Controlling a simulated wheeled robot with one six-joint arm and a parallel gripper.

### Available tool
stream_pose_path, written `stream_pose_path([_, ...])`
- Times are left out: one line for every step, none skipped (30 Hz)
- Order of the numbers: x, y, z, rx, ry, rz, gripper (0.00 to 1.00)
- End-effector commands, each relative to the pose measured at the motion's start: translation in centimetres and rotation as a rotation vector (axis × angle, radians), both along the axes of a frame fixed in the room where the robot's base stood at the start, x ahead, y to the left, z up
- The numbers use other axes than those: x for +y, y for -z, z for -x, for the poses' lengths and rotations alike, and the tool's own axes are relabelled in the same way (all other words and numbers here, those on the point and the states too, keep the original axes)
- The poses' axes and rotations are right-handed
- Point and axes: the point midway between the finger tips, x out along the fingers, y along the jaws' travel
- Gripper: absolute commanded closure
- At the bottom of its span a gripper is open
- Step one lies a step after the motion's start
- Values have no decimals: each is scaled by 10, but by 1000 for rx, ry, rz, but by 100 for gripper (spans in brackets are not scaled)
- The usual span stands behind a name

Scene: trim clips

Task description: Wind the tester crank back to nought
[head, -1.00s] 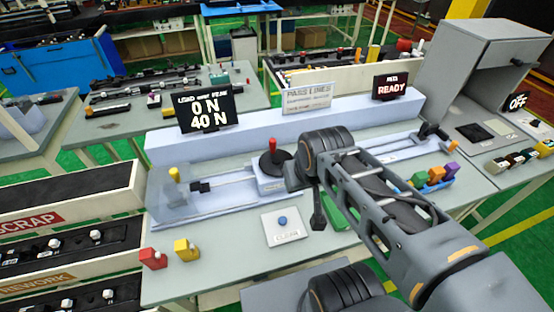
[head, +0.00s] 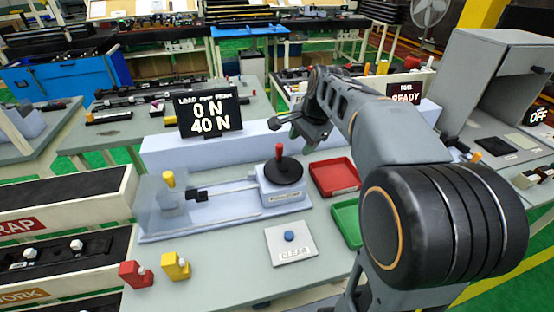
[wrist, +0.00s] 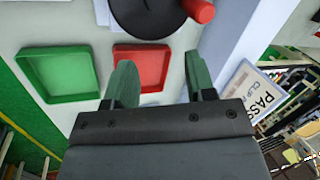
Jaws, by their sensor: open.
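The tester crank is a black disc (head: 284,172) with an upright red knob (head: 279,151), on a pale blue block of the tester (head: 285,192). The display (head: 209,115) reads 0 N above 40 N. My gripper (head: 288,127) is raised behind and slightly right of the crank in the head view, apart from it. In the wrist view my gripper (wrist: 160,82) has two green fingers spread wide with nothing between them. The disc (wrist: 145,18) and red knob (wrist: 201,10) show beyond the fingertips, partly cut off by the top edge.
A red tray (head: 335,176) and a green tray (head: 346,222) lie right of the crank. A CLEAR button plate (head: 291,243) lies in front. Red (head: 134,275) and yellow (head: 175,266) clips stand front left. A READY panel (head: 405,92) stands behind my arm.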

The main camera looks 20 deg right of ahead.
Motion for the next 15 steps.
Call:
stream_pose_path([-3, -1, -13, 18, 136, -58, 50])
stream_pose_path([-3, -6, -18, 31, 222, -97, 50])
stream_pose_path([-2, -14, -24, 48, 330, -143, 50])
stream_pose_path([-1, -20, -27, 62, 405, -178, 50])
stream_pose_path([0, -27, -30, 74, 476, -208, 50])
stream_pose_path([2, -35, -33, 89, 563, -247, 50])
stream_pose_path([3, -42, -33, 101, 624, -275, 50])
stream_pose_path([5, -48, -33, 111, 679, -299, 50])
stream_pose_path([6, -53, -33, 126, 747, -327, 50])
stream_pose_path([8, -56, -32, 140, 793, -346, 50])
stream_pose_path([9, -58, -32, 154, 837, -362, 50])
stream_pose_path([10, -59, -31, 172, 887, -379, 50])
stream_pose_path([11, -58, -30, 188, 921, -388, 50])
stream_pose_path([11, -58, -29, 199, 949, -396, 50])
stream_pose_path([11, -58, -28, 211, 982, -404, 50])
